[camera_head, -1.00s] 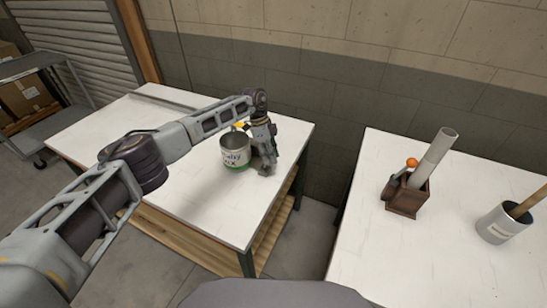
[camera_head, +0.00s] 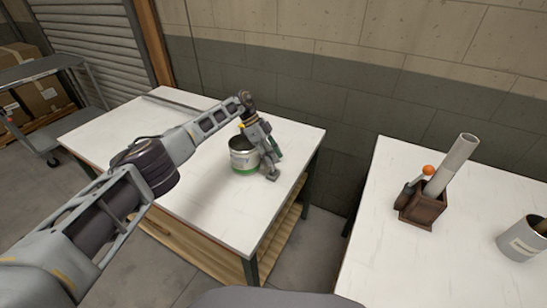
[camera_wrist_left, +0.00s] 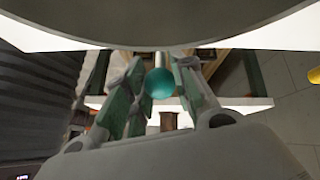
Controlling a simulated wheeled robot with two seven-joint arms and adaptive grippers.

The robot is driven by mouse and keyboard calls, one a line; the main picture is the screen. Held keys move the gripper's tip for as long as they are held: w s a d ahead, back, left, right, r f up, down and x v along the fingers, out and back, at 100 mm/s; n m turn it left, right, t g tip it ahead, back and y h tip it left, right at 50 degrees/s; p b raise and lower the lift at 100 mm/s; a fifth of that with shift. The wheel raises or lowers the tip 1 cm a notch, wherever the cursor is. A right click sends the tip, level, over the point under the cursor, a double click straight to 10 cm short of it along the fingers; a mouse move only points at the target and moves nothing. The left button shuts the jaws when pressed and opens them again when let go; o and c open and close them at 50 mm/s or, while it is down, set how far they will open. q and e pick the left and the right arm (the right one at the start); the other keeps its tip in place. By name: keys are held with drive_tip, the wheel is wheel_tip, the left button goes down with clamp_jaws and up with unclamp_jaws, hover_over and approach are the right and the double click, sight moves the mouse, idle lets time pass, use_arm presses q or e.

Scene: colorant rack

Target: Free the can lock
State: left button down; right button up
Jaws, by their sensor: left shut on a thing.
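The can (camera_head: 244,158), grey metal with a green band at its base, stands upright on the white left table. My left gripper (camera_head: 271,172) points down close to the can's right side. In the left wrist view the gripper's two fingers (camera_wrist_left: 160,95) are closed around a teal ball knob (camera_wrist_left: 160,83) on a thin pale rod. A large grey curved surface fills the top of that view. Which part of the can lock the knob belongs to is hidden in the head view. My right gripper is out of view.
The left table (camera_head: 205,205) is mostly clear. On the right table (camera_head: 375,255) stand a brown holder (camera_head: 422,212) with a grey tube and an orange-topped tool, and a grey pot (camera_head: 521,240). A floor gap separates the tables. A grey cart (camera_head: 45,75) stands at far left.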

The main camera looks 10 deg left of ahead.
use_arm(q)
drive_tip(key=shift+r, duration=0.1)
drive_tip(key=c, duration=1.1)
unclamp_jaws()
drive_tip(key=shift+c, duration=0.2)
drive_tip(key=v, duration=0.7)
drive_tip(key=shift+a, duration=0.15)
drive_tip(key=shift+w+r, duration=0.1)
drive_tip(key=shift+w, duration=0.05)
